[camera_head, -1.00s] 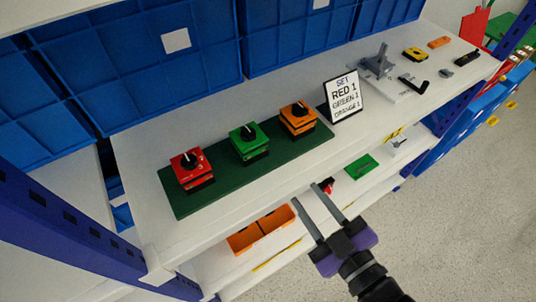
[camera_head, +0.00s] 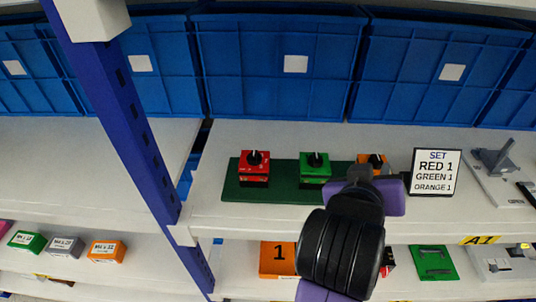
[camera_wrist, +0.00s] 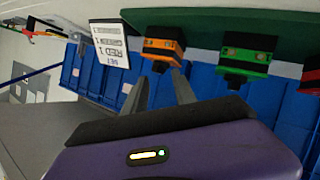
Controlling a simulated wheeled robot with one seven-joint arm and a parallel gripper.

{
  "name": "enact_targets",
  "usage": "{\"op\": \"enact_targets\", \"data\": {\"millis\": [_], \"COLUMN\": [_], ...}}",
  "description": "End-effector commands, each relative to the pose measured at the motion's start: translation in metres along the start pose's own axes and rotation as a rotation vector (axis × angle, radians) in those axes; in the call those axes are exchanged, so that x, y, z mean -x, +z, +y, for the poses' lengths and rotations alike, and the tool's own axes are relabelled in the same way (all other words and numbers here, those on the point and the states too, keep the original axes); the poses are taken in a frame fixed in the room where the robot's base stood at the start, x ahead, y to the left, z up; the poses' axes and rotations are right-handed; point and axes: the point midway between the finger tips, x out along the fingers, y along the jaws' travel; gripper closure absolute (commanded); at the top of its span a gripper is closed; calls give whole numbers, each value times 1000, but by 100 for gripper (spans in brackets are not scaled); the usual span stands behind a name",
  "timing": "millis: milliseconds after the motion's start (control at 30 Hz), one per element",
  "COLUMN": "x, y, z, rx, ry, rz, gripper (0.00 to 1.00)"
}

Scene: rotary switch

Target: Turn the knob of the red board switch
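The red switch (camera_head: 254,170) sits at the left end of a dark green board (camera_head: 230,188) on the shelf. Its black knob (camera_head: 254,157) is on top, clear of my gripper. The green switch (camera_head: 314,168) is in the middle. The orange switch (camera_head: 374,162) is at the right, partly hidden by my gripper. In the wrist view, my gripper (camera_wrist: 158,82) has two grey fingers apart with nothing between them, pointing toward the orange switch (camera_wrist: 162,45). The red switch (camera_wrist: 312,75) is cut off at the right edge there. In the head view my arm hides the fingertips.
A sign (camera_head: 436,172) reads red 1, green 1, orange 1. Blue bins (camera_head: 275,90) stand behind the board. A blue shelf post (camera_head: 125,110) rises left of the red switch.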

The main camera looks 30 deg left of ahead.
Motion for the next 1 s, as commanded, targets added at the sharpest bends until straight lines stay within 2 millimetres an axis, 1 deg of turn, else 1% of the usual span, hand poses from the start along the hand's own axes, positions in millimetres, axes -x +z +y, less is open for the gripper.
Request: {"op": "enact_targets", "data": {"millis": [33, 167, 200, 267, 300, 367, 400, 500, 600, 700, 767, 867, 1000], "x": [6, 27, 36, 52, 65, 84, 98, 128, 149, 158, 158, 150, 132], "y": [-9, -18, -19, -21, -23, -24, -25, -27, -29, -30, -31, -36, -50], "z": [-16, -53, -66, -85, -99, -118, -129, -152, -166, -172, -173, -175, -181], "rx": [-22, -61, -70, -82, -88, -94, -95, -94, -91, -88, -87, -86, -86], "ry": [-33, -125, -160, -218, -260, -323, -364, -452, -510, -538, -542, -541, -542], "rz": [-42, -189, -236, -308, -355, -424, -466, -553, -608, -635, -641, -642, -641], "gripper": [67, 67, 67, 67, 67, 67, 67, 67, 67, 67, 67, 67, 67]}}
